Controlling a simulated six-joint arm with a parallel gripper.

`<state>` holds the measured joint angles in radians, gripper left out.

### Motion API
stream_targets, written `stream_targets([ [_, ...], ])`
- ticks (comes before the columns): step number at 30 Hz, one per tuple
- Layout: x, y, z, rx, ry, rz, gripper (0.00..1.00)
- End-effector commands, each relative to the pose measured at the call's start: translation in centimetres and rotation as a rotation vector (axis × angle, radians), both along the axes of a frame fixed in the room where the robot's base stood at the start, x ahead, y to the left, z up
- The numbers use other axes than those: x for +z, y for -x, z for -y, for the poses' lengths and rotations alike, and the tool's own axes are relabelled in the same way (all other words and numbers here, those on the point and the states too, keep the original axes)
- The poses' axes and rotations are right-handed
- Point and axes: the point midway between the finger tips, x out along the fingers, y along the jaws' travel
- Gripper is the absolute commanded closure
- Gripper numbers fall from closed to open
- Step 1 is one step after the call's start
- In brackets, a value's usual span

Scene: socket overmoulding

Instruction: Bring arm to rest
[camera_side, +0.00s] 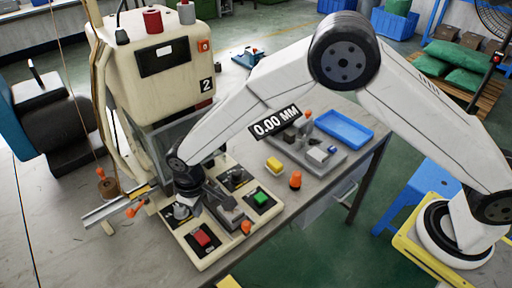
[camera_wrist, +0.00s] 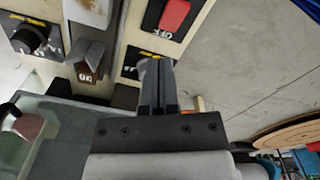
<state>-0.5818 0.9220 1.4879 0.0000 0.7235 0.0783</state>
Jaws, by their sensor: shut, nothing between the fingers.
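My gripper (camera_side: 224,207) is low over the control panel (camera_side: 190,243) of the cream machine in the side view, among its switches and buttons. In the wrist view my gripper (camera_wrist: 157,66) shows two dark fingers pressed together with nothing between them. The fingertips are over the panel, just below the red OFF button (camera_wrist: 173,15). I cannot tell whether they touch the panel. My arm reaches in from the right, bent high at the elbow.
The cream machine (camera_side: 160,75) stands close behind my wrist. A blue tray (camera_side: 344,130) lies farther back on the table.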

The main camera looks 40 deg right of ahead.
Motion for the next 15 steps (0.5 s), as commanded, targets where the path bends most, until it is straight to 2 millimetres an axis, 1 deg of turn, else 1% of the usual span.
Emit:
stream_targets([
  [5, 2.2, -0.3, 3.4, -0.052, -0.012, 0.019, 1.0],
  [8, 3.6, -0.1, 6.0, -0.091, -0.02, 0.035, 1.0],
  [11, 5.1, 0.3, 8.8, -0.132, -0.028, 0.052, 1.0],
  [15, 7.0, 1.5, 12.7, -0.19, -0.037, 0.076, 1.0],
])
